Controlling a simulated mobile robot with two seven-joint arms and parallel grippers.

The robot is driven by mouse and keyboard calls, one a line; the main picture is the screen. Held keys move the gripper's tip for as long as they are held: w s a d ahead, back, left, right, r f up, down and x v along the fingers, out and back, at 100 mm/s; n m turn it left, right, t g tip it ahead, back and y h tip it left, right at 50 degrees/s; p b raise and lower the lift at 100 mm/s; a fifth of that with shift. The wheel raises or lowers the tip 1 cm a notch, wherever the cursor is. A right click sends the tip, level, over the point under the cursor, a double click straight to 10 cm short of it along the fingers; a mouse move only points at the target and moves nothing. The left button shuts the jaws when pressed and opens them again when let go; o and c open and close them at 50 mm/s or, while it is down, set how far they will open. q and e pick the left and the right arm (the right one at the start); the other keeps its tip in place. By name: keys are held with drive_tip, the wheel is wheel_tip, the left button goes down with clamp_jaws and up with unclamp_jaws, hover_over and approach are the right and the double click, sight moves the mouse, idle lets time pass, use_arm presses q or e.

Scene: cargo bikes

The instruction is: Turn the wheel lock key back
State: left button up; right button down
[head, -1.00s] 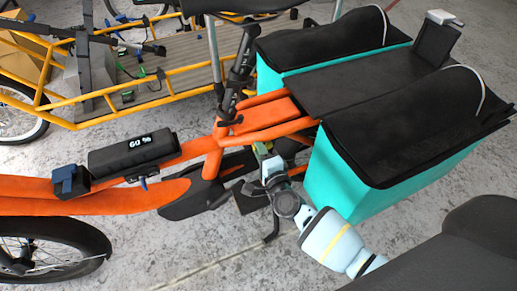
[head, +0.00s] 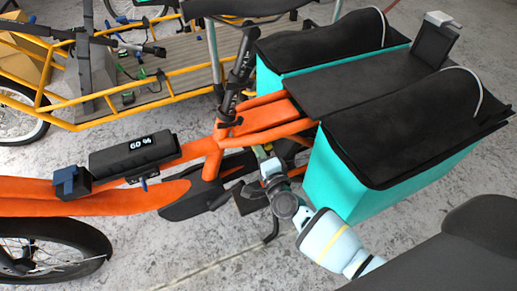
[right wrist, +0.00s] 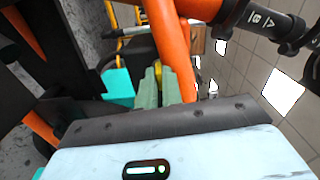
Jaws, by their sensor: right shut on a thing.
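The orange cargo bike (head: 205,160) with teal side bags stands in front of me. My right gripper (head: 263,152) reaches in from the lower right to the bike's rear frame, below the orange rack tubes and beside the near teal bag. In the right wrist view its two grey-green fingers (right wrist: 160,88) are close together, in front of an orange tube (right wrist: 170,45). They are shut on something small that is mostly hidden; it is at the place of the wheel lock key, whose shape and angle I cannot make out. My left gripper is not in view.
The near teal bag (head: 340,180) with its black cover stands close to my right wrist. A black battery (head: 133,153) reading 60 % sits on the frame. A black kickstand (head: 271,232) is below the gripper. A yellow cargo bike (head: 130,90) stands behind.

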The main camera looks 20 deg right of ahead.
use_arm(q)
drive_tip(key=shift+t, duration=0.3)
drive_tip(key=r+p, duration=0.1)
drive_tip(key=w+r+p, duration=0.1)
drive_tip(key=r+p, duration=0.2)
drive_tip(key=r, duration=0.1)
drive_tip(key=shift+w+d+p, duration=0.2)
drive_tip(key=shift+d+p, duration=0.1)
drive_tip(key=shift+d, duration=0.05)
use_arm(e)
drive_tip(key=n, duration=1.6)
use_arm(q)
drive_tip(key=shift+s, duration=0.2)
use_arm(e)
drive_tip(key=shift+n, duration=0.5)
drive_tip(key=c, duration=1.7)
unclamp_jaws()
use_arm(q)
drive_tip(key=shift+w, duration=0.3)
use_arm(e)
drive_tip(key=shift+o, duration=0.7)
